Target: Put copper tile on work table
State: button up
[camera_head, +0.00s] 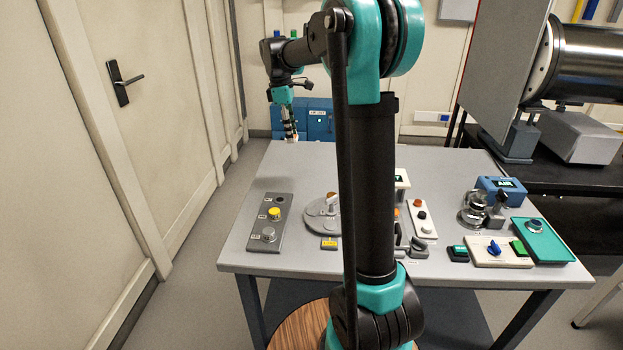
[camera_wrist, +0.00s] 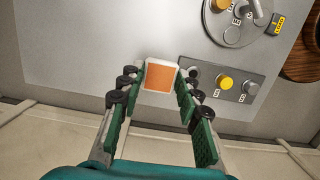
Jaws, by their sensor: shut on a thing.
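My gripper (camera_head: 290,136) points down over the far left part of the grey work table (camera_head: 268,172). In the wrist view my gripper (camera_wrist: 159,82) is shut on the copper tile (camera_wrist: 160,77), an orange square with a pale rim, held between the fingertips. The tile is barely visible in the head view. The table's bare top (camera_wrist: 80,50) lies behind the tile in the wrist view. I cannot tell whether the tile touches the table or hangs just above it.
A grey panel with knobs (camera_head: 268,232) and a round grey plate (camera_head: 321,217) stand on the near left of the table. The far left tabletop is clear.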

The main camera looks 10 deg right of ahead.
aim_at(295, 187)
notch_tip(295, 187, down, 18)
jog(key=shift+r, duration=0.1)
dwell(0.4)
jog(key=o, duration=0.9)
jog(key=shift+o, duration=0.2)
notch_tip(295, 187, up, 12)
jog(key=a, duration=0.1)
jog(key=shift+w+a, duration=0.25)
jog(key=shift+a, duration=0.1)
